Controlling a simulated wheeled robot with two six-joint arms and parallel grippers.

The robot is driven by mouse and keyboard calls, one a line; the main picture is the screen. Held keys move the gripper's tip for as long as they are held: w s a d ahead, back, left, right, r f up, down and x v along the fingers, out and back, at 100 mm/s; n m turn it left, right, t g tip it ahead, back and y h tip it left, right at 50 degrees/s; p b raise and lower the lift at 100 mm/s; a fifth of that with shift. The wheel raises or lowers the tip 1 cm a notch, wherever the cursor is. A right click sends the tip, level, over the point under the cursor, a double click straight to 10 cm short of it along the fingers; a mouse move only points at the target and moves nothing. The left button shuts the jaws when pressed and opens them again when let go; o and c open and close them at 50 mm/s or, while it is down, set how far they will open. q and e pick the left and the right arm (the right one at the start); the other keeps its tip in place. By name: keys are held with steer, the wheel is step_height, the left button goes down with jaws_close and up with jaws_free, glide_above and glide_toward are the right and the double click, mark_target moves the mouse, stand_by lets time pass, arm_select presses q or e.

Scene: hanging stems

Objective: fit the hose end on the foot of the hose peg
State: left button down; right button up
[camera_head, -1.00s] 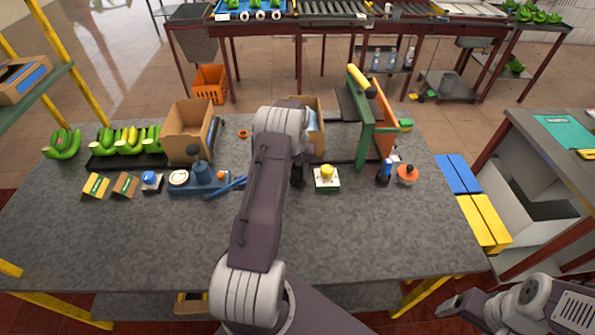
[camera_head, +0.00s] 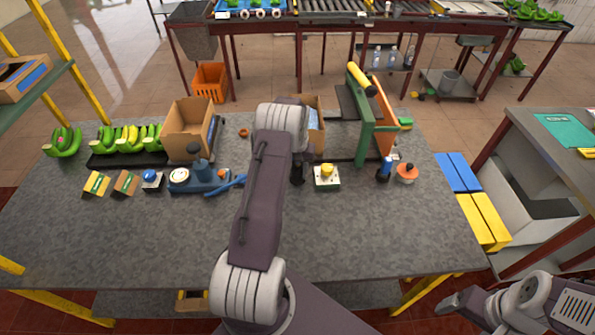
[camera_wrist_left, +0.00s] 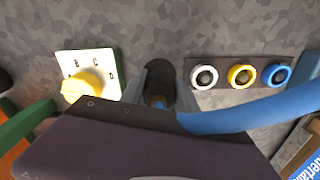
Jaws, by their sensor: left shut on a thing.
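The blue hose (camera_head: 232,185) runs from a blue pump-like unit with a gauge (camera_head: 203,177) and passes behind my left arm. In the left wrist view the hose (camera_wrist_left: 245,112) comes in from the right to my left gripper (camera_wrist_left: 158,88), which is shut on the hose end. The end is mostly hidden between the fingers. A dark plate (camera_wrist_left: 222,76) with white, yellow and blue rings lies beside the gripper. I cannot tell which part is the hose peg. My right gripper (camera_head: 455,302) is at the lower right, apart from these things; its jaw opening is unclear.
A box with a yellow knob (camera_head: 326,176) stands beside the left gripper, also in the wrist view (camera_wrist_left: 88,82). A green frame (camera_head: 364,130), a blue-and-black item (camera_head: 384,172) and an orange-topped item (camera_head: 406,173) are to the right. The front of the table (camera_head: 130,245) is clear.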

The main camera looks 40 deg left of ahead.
arm_select(q)
steer(key=shift+f+b, duration=0.4)
steer(key=shift+f, duration=0.25)
stand_by(0.4)
steer(key=c, duration=0.8)
jaws_free()
steer(key=shift+o, duration=0.3)
steer(key=o, duration=0.3)
steer(key=shift+r, duration=0.1)
steer(key=shift+r+p, duration=1.2)
steer(key=shift+r, duration=0.25)
